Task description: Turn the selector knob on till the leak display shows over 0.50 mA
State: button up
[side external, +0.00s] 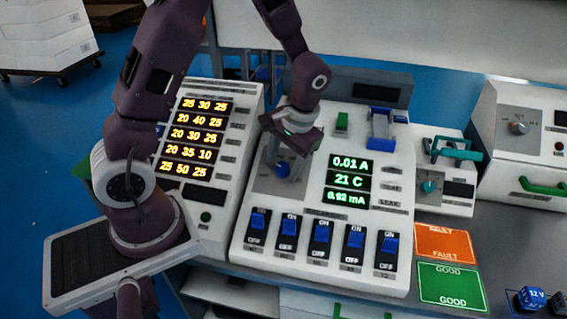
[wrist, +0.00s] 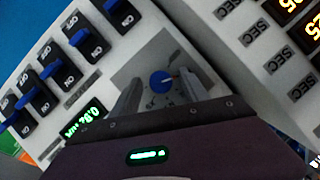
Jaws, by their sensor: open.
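The blue selector knob (side external: 283,170) sits on a grey plate of the white test panel. In the wrist view the knob (wrist: 162,82) shows with a white pointer mark, between and slightly beyond my fingertips. My gripper (wrist: 160,88) is open, with one finger on each side of the knob and a visible gap to each. In the side view my gripper (side external: 284,165) is down over the knob and partly hides it. The leak display (side external: 346,198) glows green and seems to read 0.92 mA; its middle digit is not sharp. It is partly cut off in the wrist view (wrist: 84,116).
Blue rocker switches (side external: 322,236) line the panel's front. A panel with orange timer displays (side external: 194,135) stands at left. Clamps (side external: 380,128) rise behind the green displays. Orange fault (side external: 445,243) and green good (side external: 450,285) cards lie at right.

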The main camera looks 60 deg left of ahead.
jog(key=v, duration=0.7)
jog(key=shift+r, duration=0.1)
jog(key=s+d+r+m+t+h, duration=0.1)
jog(key=s+d+r+m+t, duration=0.1)
jog(key=s+r, duration=0.4)
jog(key=s+d+r+m+t+h, duration=0.1)
jog(key=s+d+r+t, duration=0.4)
jog(key=s, duration=0.5)
jog(key=shift+s+d+r+m+h, duration=0.2)
jog(key=shift+s+r+m+h, duration=0.15)
jog(key=shift+r, duration=0.25)
